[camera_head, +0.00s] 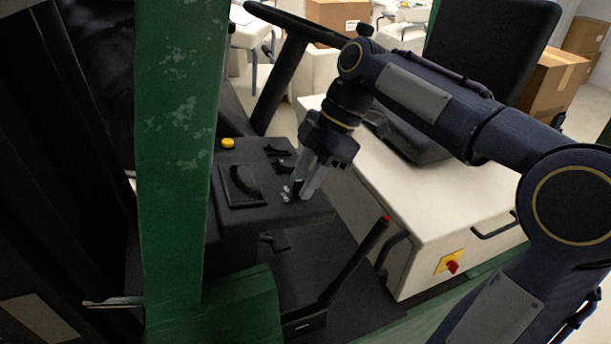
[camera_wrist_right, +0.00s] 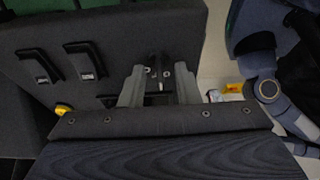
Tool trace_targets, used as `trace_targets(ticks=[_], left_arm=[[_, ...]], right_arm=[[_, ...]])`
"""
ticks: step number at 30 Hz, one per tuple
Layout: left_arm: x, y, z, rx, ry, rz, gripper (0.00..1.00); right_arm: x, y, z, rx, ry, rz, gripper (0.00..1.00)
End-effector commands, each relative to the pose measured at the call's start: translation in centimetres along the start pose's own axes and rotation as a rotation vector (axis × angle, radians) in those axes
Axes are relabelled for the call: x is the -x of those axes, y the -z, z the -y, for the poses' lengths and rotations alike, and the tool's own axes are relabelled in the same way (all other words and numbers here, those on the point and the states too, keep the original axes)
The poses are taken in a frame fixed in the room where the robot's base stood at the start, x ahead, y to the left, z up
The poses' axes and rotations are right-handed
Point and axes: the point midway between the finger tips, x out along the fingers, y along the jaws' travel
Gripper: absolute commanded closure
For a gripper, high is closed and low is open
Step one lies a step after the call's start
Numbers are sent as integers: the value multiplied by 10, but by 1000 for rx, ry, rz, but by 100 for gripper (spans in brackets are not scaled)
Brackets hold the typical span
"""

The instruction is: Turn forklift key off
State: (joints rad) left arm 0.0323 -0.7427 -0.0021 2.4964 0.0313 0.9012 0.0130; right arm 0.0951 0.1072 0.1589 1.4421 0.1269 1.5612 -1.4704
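The forklift's black control panel (camera_head: 262,206) stands beside the steering column in the head view. A small metallic key (camera_head: 286,193) sits at its right part, right at the fingertips of my right gripper (camera_head: 303,191). In the right wrist view the two grey fingers of my right gripper (camera_wrist_right: 160,88) are spread apart. A small dark key-like piece with a metallic tip (camera_wrist_right: 160,76) shows between them, with visible room on both sides. I cannot tell the key's turn position. My left gripper is not in view.
A green pillar (camera_head: 172,150) stands left of the panel. The steering wheel (camera_head: 300,25) is above, and the black seat (camera_head: 485,55) is behind my right arm. A red-tipped lever (camera_head: 360,258) rises below right. A red knob (camera_head: 453,267) is on the pale seat base (camera_head: 420,222).

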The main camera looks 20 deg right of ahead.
Motion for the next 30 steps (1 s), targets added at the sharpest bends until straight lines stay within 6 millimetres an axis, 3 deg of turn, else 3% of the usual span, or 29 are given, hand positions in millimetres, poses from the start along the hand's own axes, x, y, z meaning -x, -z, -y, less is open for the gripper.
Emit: trace_targets(ticks=[15,30], left_arm=[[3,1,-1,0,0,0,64],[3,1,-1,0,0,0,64]], right_arm=[[72,0,-1,0,-2,0,71],[76,0,0,0,-1,0,71]])
